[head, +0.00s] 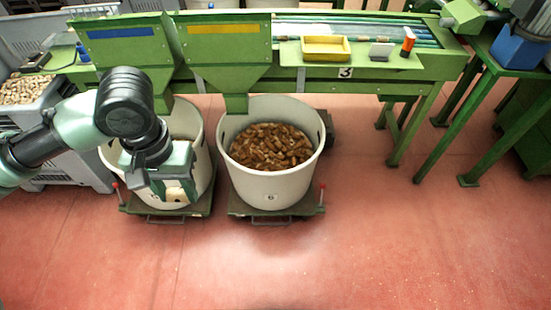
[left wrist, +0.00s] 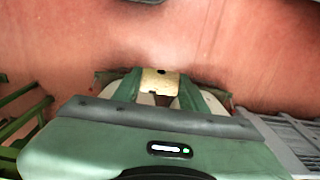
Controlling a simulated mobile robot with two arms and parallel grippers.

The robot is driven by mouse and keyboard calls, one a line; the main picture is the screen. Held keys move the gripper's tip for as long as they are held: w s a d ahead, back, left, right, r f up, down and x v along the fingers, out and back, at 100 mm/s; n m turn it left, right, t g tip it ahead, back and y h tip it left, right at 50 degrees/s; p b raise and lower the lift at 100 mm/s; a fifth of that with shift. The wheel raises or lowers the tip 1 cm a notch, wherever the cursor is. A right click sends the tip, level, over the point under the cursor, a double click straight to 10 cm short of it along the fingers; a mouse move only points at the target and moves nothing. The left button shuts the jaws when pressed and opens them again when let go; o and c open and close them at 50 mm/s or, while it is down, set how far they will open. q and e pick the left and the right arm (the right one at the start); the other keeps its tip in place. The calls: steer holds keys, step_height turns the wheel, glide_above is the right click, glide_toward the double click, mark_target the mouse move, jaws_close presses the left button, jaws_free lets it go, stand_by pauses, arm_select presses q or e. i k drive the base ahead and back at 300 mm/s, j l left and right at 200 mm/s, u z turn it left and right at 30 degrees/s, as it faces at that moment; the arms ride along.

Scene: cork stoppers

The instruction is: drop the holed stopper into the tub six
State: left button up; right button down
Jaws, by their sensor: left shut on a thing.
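My left gripper (head: 174,188) is shut on a pale cork stopper (head: 176,195), in front of and over the near side of the left white tub (head: 205,165). The left wrist view shows the stopper (left wrist: 158,85) between the fingers of the left gripper (left wrist: 160,92), with a dark hole in it. My arm hides most of the left tub's inside. The right white tub (head: 236,182) holds many brown stoppers and stands to the right of the gripper. Its small front label is too small to read surely. My right gripper is not in view.
Both tubs stand on low dark trolleys. Green chutes (head: 228,62) hang over their back rims. A green bench with a yellow tray (head: 325,57) runs behind. A grey crate (head: 58,98) of pale stoppers is at left. The red floor (head: 360,240) in front is clear.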

mark_target(267, 170)
steer(key=i+l+u, duration=0.15)
steer(key=i+l, duration=0.15)
steer(key=i+l+u, duration=0.1)
steer(key=i+l, duration=0.15)
steer(key=i+l+u, duration=0.15)
steer(key=l, duration=0.3)
steer(key=i+l+u, duration=0.15)
steer(key=i+l, duration=0.15)
steer(key=i+l+u, duration=0.1)
steer(key=i+l, duration=0.15)
steer(key=l, duration=0.25)
